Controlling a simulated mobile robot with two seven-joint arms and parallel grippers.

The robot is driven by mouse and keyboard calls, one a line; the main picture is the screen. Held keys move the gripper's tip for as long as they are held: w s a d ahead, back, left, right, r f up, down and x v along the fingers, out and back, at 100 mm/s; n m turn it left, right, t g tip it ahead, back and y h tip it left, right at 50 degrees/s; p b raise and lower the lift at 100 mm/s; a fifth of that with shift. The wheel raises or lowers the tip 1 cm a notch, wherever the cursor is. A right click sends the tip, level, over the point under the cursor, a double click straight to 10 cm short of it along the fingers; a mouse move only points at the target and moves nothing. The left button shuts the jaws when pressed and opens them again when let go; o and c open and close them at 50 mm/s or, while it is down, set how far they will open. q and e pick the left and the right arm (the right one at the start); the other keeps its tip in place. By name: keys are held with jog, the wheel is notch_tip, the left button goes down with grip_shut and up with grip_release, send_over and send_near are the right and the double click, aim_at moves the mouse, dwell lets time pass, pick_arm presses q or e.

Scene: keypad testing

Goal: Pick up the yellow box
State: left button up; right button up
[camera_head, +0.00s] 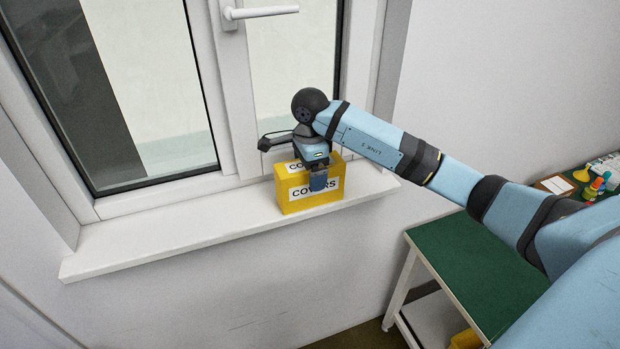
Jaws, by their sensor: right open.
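The yellow box (297,205), with white labels reading "COVERS", stands upright on the white window sill (170,235) near its right end. My right gripper (318,172) is over the top of the box, pointing down. One finger shows in front of the box's labelled face and covers part of the label. The other finger is hidden behind the wrist and the box. The jaws are open around the box's upper part; whether they touch it cannot be told. My left gripper is not in view.
A closed window with a white handle (262,12) rises right behind the sill. The sill left of the box is bare. A green-topped table (470,262) stands lower right, with bottles (592,187) and small items on a surface at the far right.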

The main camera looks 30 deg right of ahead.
jog(key=shift+f, duration=0.45)
jog(key=shift+c, duration=0.2)
jog(key=c, duration=1.1)
jog(key=shift+r, duration=0.1)
